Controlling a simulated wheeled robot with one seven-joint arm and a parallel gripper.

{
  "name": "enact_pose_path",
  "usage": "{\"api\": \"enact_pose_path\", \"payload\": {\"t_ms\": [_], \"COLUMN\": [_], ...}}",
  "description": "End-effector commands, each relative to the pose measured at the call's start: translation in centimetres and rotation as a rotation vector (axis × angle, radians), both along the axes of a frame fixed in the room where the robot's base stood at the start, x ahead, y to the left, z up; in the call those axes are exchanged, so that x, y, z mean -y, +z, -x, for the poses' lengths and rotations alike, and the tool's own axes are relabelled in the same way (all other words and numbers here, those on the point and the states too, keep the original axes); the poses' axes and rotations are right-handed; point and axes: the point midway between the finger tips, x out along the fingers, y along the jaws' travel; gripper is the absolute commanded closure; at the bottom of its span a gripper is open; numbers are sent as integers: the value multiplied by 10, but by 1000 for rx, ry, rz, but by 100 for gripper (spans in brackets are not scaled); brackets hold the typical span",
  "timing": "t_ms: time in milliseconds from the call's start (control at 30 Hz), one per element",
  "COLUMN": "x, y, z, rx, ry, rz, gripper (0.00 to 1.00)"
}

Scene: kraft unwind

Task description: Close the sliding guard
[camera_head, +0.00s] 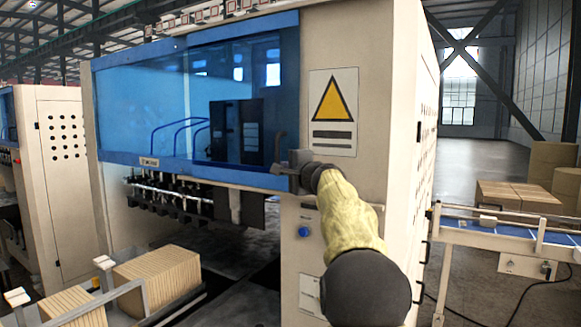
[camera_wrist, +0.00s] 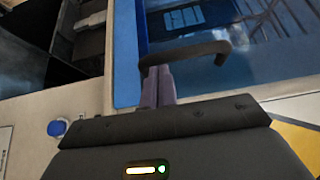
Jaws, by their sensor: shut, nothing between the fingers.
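The sliding guard (camera_head: 235,95) is a clear blue panel in a blue frame on the front of a beige machine. Its right edge lies by the machine's right column. A second blue panel (camera_head: 135,110) is to its left. A dark bar handle (camera_head: 278,147) stands near the guard's lower right corner; it also shows in the wrist view (camera_wrist: 190,52). My gripper (camera_head: 285,170) is shut and empty at this corner. In the wrist view its fingertips (camera_wrist: 158,72) are close by one end of the handle; I cannot tell whether they touch.
A yellow warning sign (camera_head: 333,110) and a blue button (camera_head: 304,232) are on the right column. Black tooling (camera_head: 185,200) hangs below the guard. Stacked cartons (camera_head: 155,280) stand at the lower left. A conveyor (camera_head: 510,240) is on the right, with open floor behind it.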

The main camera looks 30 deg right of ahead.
Motion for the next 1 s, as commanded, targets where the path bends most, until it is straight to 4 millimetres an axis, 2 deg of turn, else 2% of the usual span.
{"api": "enact_pose_path", "payload": {"t_ms": [200, 400, 1000], "x": [-17, -28, -32], "y": [2, 0, -1], "z": [-38, -57, -60], "rx": [-3, -3, 0], "ry": [-10, -14, -7], "rz": [-1, 0, -1], "gripper": [100, 100, 100]}}
